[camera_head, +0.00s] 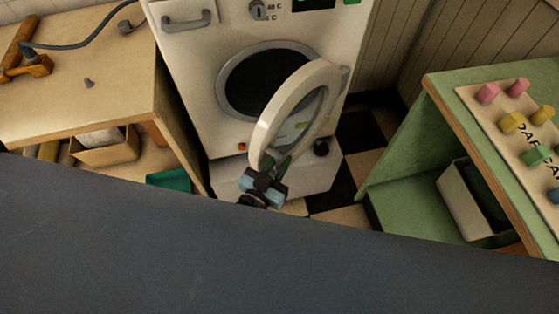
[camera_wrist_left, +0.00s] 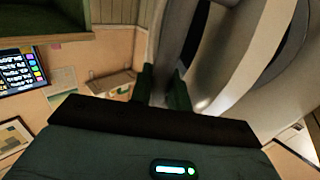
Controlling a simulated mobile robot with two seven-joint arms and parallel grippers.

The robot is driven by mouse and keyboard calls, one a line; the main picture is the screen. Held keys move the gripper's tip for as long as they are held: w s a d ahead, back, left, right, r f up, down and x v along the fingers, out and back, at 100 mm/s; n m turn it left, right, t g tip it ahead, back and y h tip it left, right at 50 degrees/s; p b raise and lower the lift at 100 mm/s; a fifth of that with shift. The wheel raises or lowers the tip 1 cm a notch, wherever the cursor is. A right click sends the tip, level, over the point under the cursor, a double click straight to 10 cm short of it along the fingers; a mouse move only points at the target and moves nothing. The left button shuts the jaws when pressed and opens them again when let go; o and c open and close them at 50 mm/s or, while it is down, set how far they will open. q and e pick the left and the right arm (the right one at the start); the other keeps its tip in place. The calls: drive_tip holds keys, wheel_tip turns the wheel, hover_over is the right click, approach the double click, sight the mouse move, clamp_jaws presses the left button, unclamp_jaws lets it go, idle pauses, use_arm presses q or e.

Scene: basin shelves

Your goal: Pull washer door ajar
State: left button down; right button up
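The white washer (camera_head: 190,70) stands at the back centre. Its round door (camera_head: 263,125) is swung well out from the dark drum opening (camera_head: 262,85), with its hinge at the right. My left gripper (camera_head: 272,166) is at the lower rim of the door. In the left wrist view its two green fingers (camera_wrist_left: 162,88) stand close together with the grey door rim (camera_wrist_left: 170,35) between them; they appear shut on it. The contact itself is partly hidden. My right gripper is in neither view.
A wooden bench (camera_head: 80,100) with an orange tool (camera_head: 25,60) stands at the left. A green table (camera_head: 440,105) with coloured blocks stands at the right. Checkered floor (camera_head: 360,135) shows between the washer and the green table. A dark surface fills the foreground.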

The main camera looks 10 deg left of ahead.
use_arm(q)
drive_tip(key=c, duration=1.6)
unclamp_jaws()
drive_tip(key=shift+c, duration=0.2)
drive_tip(key=v, duration=0.6)
drive_tip(key=shift+s+a+f, duration=0.1)
drive_tip(key=shift+s+f, duration=0.05)
drive_tip(key=shift+s, duration=0.05)
drive_tip(key=shift+s+a+b, duration=0.25)
drive_tip(key=shift+s+b, duration=0.05)
drive_tip(key=shift+s, duration=0.35)
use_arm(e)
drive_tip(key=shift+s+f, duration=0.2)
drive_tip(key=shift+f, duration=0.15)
